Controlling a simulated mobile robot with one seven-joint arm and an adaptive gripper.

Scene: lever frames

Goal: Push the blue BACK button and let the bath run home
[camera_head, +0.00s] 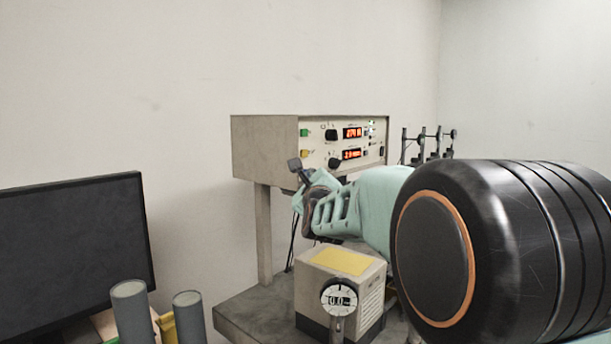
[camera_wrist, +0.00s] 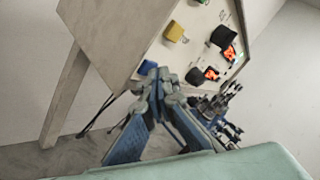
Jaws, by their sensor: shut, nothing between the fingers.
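The control box (camera_head: 252,145) with a pale front panel stands on posts in the head view. A small blue patch (camera_wrist: 147,67), apparently the blue button, shows at the panel's lower edge in the wrist view, partly covered by my fingertips. My gripper (camera_head: 296,166) is shut and empty, with its tips in front of the panel's lower left in the head view. In the wrist view my gripper (camera_wrist: 157,76) is right by the blue patch; I cannot tell whether it touches. The blue button is hidden in the head view. I cannot clearly identify the bath.
A yellow button (camera_head: 304,153) and a green button (camera_head: 304,132) sit on the panel near black knobs and red displays. Below my arm is a yellow-topped block (camera_head: 341,261) with a dial. A monitor (camera_head: 75,255) and grey cylinders (camera_head: 131,310) stand left.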

